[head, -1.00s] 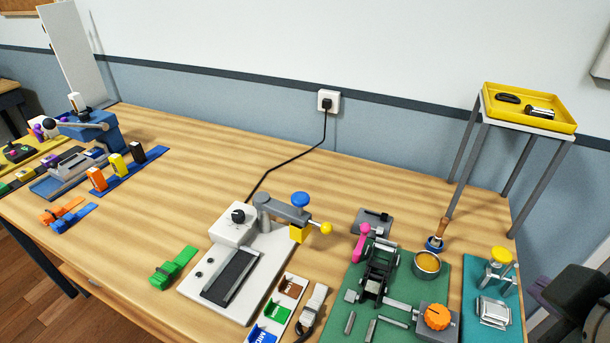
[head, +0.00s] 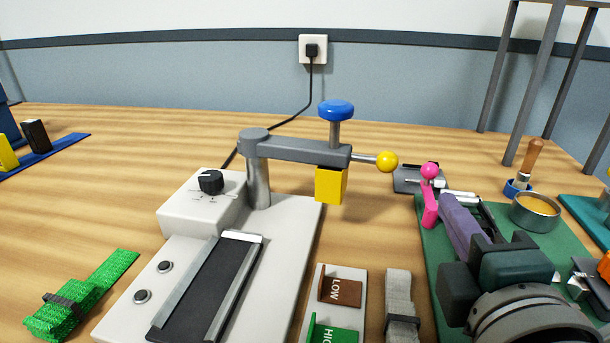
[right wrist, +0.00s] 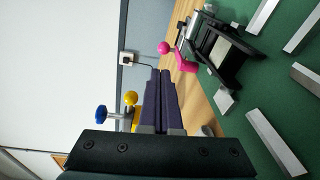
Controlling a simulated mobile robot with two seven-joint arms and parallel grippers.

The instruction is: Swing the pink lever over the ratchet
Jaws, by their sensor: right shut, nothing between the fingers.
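The pink lever (head: 430,205), with a round pink knob on top, stands at the left side of the green mat in the head view. It also shows in the right wrist view (right wrist: 182,60), beside the black ratchet (right wrist: 226,45). In the head view my right gripper hides most of the ratchet. My right gripper (head: 446,201) has purple fingers, closed together and empty. Its tips are just right of the lever in the head view and left of it in the right wrist view (right wrist: 168,73). I cannot tell whether they touch it. My left gripper is out of view.
A white station (head: 290,235) with a grey swing arm and yellow knob (head: 387,161) stands to the left. The green mat (right wrist: 262,85) holds several metal bars.

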